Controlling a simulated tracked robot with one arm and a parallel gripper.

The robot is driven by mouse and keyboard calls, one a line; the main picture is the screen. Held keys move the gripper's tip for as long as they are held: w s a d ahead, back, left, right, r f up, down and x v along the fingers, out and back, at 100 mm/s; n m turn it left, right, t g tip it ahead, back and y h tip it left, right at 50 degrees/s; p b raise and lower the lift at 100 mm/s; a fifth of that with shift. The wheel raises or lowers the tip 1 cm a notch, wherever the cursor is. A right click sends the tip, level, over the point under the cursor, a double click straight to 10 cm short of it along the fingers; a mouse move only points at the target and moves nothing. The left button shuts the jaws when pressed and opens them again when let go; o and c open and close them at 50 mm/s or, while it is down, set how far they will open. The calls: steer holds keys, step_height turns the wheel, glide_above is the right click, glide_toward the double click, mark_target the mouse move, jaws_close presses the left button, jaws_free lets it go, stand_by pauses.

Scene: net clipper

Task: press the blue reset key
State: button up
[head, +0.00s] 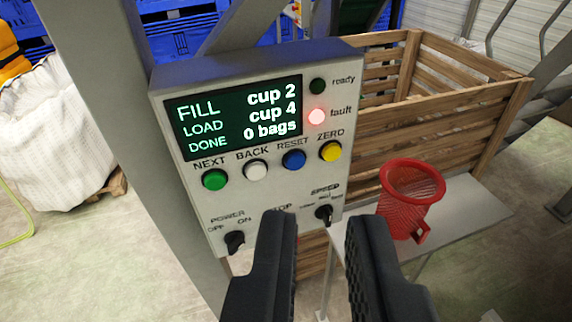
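The blue reset key (293,159) sits in the key row of a grey control box (190,80), under the word RESET. A green NEXT key (215,179) and a white BACK key (255,169) are to its left, and a yellow ZERO key (331,151) is to its right. The screen (232,117) reads FILL cup 2, LOAD cup 4, DONE 0 bags. The fault lamp (317,116) is lit red; the ready lamp (318,86) is dark. My gripper (318,225) is open and empty, its fingertips below the blue key in the picture. A finger partly hides the lower panel labels.
A power knob (234,241) and a speed knob (324,214) are low on the box. A red mesh cup (408,200) stands on a light shelf (470,205) at the right, before a wooden crate (440,110). A white bulk bag (60,140) stands at the left.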

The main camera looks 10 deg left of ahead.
steer(key=w+a+m+y+p, duration=0.1)
steer(key=w+a, duration=0.1)
steer(key=w, duration=0.1)
steer(key=w+a+f+m+t+y+p, duration=0.1)
steer(key=w+a+p, duration=0.1)
steer(key=w, duration=0.1)
steer(key=w+a+m+p, duration=0.1)
steer(key=w+a+m, duration=0.1)
steer(key=w, duration=0.1)
steer(key=shift+f+y+p, duration=0.3)
steer(key=shift+f+y, duration=0.05)
steer(key=shift+y, duration=0.05)
jaws_close()
steer(key=w+a+f+m+t+h+p, duration=0.1)
steer(key=w+a+f+m+p, duration=0.25)
steer(key=w+f+m, duration=0.2)
steer(key=m+h+p, duration=0.4)
steer(key=m+p, duration=0.1)
steer(key=m, duration=0.3)
glide_toward(295, 161)
steer(key=s+a+r, duration=0.2)
steer(key=a+r, duration=0.2)
steer(key=a, duration=0.1)
steer(key=s+d+f+m+h+p, duration=0.3)
steer(key=s+f+m+h+p, duration=0.1)
steer(key=f+m+h, duration=0.1)
steer(key=shift+s+f+g, duration=0.25)
steer(key=shift+f+g, duration=0.15)
steer(key=shift+f, duration=0.4)
